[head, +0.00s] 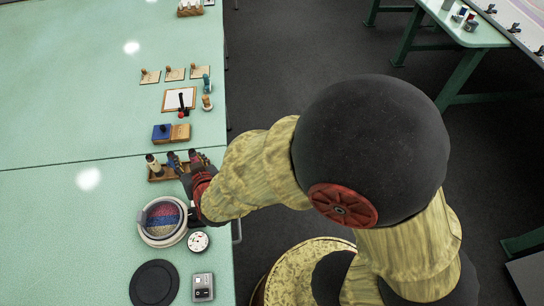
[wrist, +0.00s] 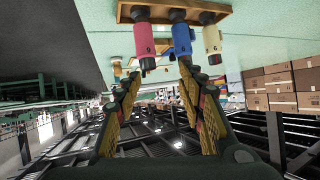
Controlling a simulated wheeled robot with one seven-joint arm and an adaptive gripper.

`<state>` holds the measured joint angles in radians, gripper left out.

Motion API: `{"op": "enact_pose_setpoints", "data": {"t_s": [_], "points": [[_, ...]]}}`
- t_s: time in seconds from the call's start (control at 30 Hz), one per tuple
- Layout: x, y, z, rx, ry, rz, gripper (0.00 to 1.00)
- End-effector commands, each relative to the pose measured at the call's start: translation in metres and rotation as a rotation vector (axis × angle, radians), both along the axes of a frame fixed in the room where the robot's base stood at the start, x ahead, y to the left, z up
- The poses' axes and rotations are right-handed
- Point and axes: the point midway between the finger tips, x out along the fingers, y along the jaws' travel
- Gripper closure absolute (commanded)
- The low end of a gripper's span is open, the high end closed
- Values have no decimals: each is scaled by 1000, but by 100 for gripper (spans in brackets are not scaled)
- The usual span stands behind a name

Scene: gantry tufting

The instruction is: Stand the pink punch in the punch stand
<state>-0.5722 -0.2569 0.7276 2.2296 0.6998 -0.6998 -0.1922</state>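The pink punch (wrist: 146,40) stands in the wooden punch stand (wrist: 228,9), at the left end of the row in the wrist view, which shows the scene upside down. The blue punch (wrist: 182,38) stands beside it and the cream punch (wrist: 212,42) at the other end. My gripper (wrist: 158,74) is open and empty, its two fingers spread apart, close to the free ends of the pink and blue punches. In the head view, my gripper is at the right end of the stand (head: 157,177), and I cannot make out the pink punch's body there.
A round tub of coloured yarn (head: 162,218), a white dial (head: 198,242), a black disc (head: 154,283) and a grey device (head: 203,287) lie nearer. A blue block (head: 161,133) and a clipboard (head: 178,99) lie beyond the stand. The table's left side is clear.

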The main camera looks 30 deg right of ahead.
Motion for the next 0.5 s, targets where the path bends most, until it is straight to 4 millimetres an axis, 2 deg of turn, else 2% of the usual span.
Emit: {"op": "enact_pose_setpoints", "data": {"t_s": [0.03, 0.17, 0.27, 0.37, 0.5], "points": [[4, -2, 23, 40, 21, 17, 61], [-8, -11, 67, 92, 118, 89, 61], [-28, -28, 99, 95, 191, 132, 61], [-58, -55, 126, 70, 265, 152, 61], [-114, -102, 153, 3, 378, 135, 61]]}}
